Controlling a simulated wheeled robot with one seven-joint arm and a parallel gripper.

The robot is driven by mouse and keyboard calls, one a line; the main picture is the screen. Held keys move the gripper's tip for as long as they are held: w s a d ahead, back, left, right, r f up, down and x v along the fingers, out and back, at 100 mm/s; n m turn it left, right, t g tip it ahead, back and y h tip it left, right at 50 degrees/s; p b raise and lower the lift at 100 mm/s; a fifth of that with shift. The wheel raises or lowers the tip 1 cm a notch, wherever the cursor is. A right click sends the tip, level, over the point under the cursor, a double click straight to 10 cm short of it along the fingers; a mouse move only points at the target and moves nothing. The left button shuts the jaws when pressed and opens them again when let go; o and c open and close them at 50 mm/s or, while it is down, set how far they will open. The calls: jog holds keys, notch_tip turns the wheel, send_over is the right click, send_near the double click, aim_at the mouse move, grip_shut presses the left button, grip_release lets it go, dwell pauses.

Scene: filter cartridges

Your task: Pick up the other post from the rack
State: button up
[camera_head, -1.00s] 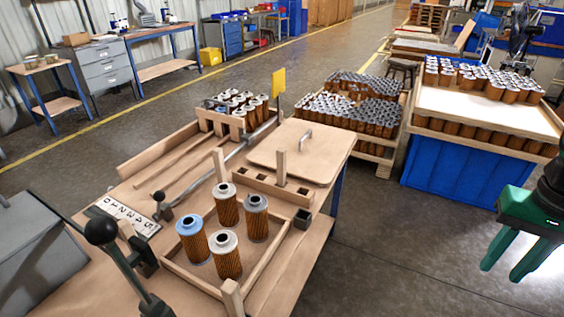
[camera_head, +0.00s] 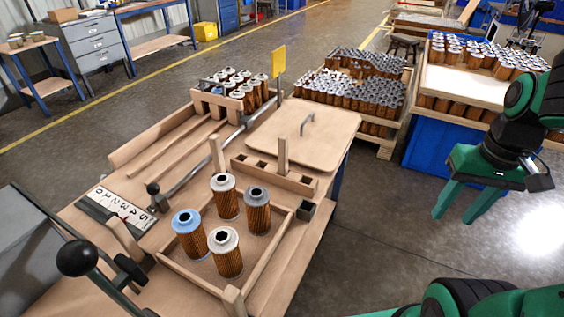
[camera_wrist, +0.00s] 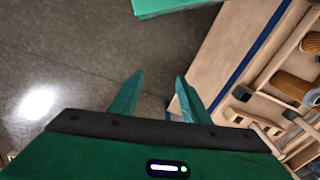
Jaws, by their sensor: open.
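The rack (camera_head: 300,184) is a low wooden bar with square holes on the table. A wooden post (camera_head: 283,156) stands upright in it. Another upright post (camera_head: 216,154) stands left of the rack, by the back of the wooden frame; its foot is not clear. A third post (camera_head: 233,300) stands at the frame's front corner. My gripper (camera_head: 453,218) is open and empty, over the floor right of the table and well apart from the rack. In the wrist view its fingers (camera_wrist: 159,76) point toward the floor, with the table edge to their right.
Several filter cartridges (camera_head: 226,252) stand inside the wooden frame (camera_head: 265,258), close to the rack. A black-knobbed lever (camera_head: 77,258) is at the front left. A lidded board (camera_head: 320,125) lies behind the rack. Cartridge pallets and a blue bin (camera_head: 425,150) stand beyond.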

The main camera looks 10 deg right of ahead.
jog(key=w+a+f+n+t+y, duration=0.1)
jog(key=w+a+f+n, duration=0.15)
jog(key=w, duration=0.35)
jog(key=w+a+f+n+y, duration=0.1)
jog(key=w+a+f+n, duration=0.15)
jog(key=w+n, duration=0.2)
jog(key=n+t+y, duration=0.6)
jog(key=n+y, duration=0.2)
jog(key=y, duration=0.1)
send_near(286, 150)
jog(key=x, duration=0.4)
jog(key=shift+w+f, duration=0.1)
jog(key=shift+w, duration=0.1)
jog(key=x, duration=1)
jog(key=shift+w+a, duration=0.3)
jog(key=shift+w, duration=0.15)
grip_shut()
